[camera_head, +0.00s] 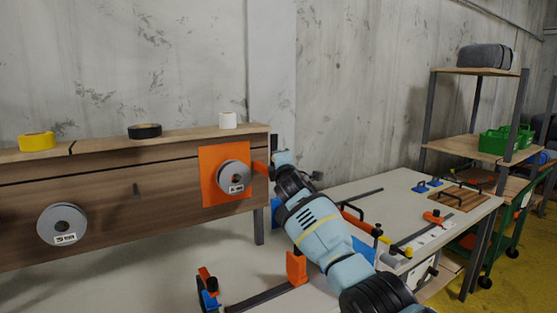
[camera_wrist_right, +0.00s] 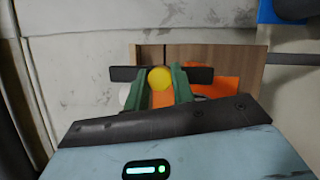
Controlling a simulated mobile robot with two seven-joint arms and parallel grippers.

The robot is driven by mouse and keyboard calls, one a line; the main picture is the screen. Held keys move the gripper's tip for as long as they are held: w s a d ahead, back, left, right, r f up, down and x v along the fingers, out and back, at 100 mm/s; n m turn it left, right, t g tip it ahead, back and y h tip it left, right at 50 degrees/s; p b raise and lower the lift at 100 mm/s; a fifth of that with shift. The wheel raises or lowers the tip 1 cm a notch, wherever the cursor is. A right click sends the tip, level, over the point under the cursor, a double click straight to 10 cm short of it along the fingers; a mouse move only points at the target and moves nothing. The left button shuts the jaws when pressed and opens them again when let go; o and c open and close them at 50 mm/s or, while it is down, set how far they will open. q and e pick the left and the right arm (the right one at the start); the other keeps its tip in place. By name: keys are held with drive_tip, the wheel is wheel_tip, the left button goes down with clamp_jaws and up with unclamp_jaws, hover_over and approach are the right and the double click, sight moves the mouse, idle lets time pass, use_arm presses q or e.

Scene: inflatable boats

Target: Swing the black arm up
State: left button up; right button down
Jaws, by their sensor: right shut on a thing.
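My right gripper (camera_head: 272,164) is at the right end of the wooden panel (camera_head: 120,190), beside an orange plate (camera_head: 212,190) with a grey reel (camera_head: 233,176). In the right wrist view its green fingers (camera_wrist_right: 160,90) are shut on a yellow round knob (camera_wrist_right: 158,79). Black bar-like pieces (camera_wrist_right: 203,75) show on both sides of the knob; I cannot tell whether they are the black arm. A short orange piece (camera_head: 260,168) reaches from the reel toward the gripper. The gripper hides much of the contact in the head view. My left gripper is not in view.
The panel's top carries yellow tape (camera_head: 37,142), dark tape (camera_head: 145,131) and a white roll (camera_head: 228,120). A second reel (camera_head: 62,225) is on its left. Orange bar clamps (camera_head: 297,268) lie on the white table (camera_head: 345,190). A shelf rack (camera_head: 475,145) stands at right.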

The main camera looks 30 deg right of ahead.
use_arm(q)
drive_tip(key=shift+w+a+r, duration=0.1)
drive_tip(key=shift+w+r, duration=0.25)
use_arm(e)
drive_tip(key=shift+d+r+m, duration=0.15)
drive_tip(key=shift+d+m, duration=0.05)
drive_tip(key=shift+m, duration=0.2)
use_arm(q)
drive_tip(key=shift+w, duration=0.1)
use_arm(e)
drive_tip(key=c, duration=1.2)
unclamp_jaws()
drive_tip(key=shift+d, duration=0.1)
drive_tip(key=shift+o, duration=0.2)
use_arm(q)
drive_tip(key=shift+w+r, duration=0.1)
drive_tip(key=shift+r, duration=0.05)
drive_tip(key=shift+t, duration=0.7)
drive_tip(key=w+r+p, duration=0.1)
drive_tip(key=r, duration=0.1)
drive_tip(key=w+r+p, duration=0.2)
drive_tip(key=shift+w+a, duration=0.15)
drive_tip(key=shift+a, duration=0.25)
use_arm(e)
drive_tip(key=v, duration=0.7)
drive_tip(key=shift+s, duration=0.4)
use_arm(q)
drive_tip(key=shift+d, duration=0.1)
